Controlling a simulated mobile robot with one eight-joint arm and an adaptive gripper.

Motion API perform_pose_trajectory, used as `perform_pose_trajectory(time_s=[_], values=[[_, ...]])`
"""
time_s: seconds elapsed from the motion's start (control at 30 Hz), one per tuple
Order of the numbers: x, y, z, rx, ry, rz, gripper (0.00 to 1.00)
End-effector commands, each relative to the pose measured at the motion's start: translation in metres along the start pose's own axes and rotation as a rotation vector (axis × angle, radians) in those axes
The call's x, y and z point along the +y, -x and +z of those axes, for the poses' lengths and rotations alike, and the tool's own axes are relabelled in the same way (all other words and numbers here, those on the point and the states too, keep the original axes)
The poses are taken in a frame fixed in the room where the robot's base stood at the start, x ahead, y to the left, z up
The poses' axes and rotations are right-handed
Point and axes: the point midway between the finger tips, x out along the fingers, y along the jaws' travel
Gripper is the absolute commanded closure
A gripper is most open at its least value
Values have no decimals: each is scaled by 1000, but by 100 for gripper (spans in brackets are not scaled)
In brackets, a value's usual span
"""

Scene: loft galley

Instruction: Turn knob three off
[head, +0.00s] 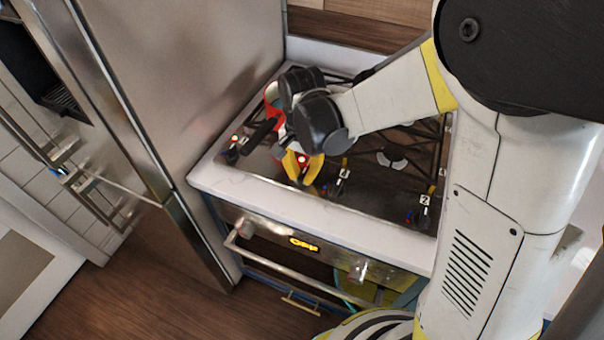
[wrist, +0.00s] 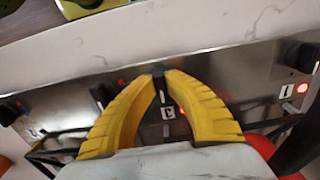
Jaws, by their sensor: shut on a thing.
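My gripper (head: 301,181) reaches down to the front strip of the cooktop (head: 270,172), its yellow fingers closed around a knob that they mostly hide in the head view. In the wrist view the fingertips (wrist: 162,78) pinch this dark knob (wrist: 160,88). A small number tag (wrist: 168,112) sits just behind it; its digit is too small to read for sure. A red light (head: 302,160) glows beside the gripper. Another dark knob (wrist: 103,92) stands apart from the fingers, on their left in the wrist view. The held knob's angle is hard to tell.
A further knob (head: 232,156) near the steel fridge (head: 190,70) has a red light. A tag (head: 425,200) marks another knob on the right. Black grates and a red pot (head: 272,95) lie behind my gripper.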

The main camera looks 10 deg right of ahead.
Motion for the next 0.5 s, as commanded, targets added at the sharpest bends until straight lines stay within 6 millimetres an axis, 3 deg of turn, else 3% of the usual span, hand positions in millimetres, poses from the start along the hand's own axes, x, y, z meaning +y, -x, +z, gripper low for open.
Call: perform_pose_trajectory(time_s=[0.23,0.3,0.33,0.5], values=[[0,0,0,0,0,0,100],[0,0,0,0,0,0,72],[0,0,0,0,0,0,64],[0,0,0,0,1,0,64]])
